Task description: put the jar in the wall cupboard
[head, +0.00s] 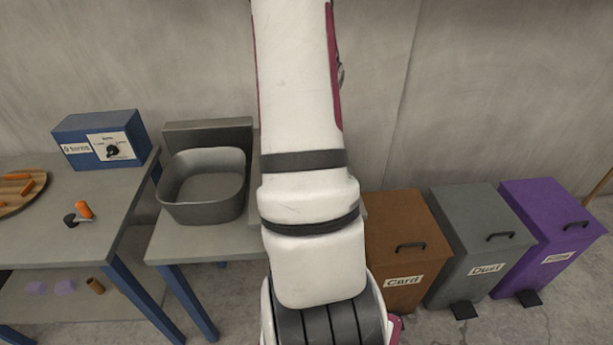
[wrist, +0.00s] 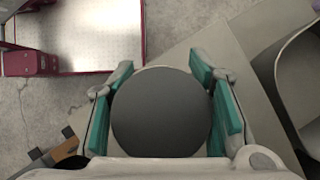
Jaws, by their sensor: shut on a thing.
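The jar (wrist: 160,115) shows in the wrist view as a large dark grey round top with a thin pale rim at its far edge. My gripper (wrist: 161,76) is shut on it, with teal-padded fingers on its left and right sides. The jar's body below the top is hidden. In the head view my raised arm fills the middle, and neither the gripper nor the jar shows. The wall cupboard is not in either view.
A grey tub (head: 203,186) stands on a low bench left of my arm. A workbench (head: 75,222) holds a blue box (head: 101,139). Brown (head: 402,250), grey (head: 478,245) and purple (head: 549,240) lidded bins stand right. The wall above the bins is bare.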

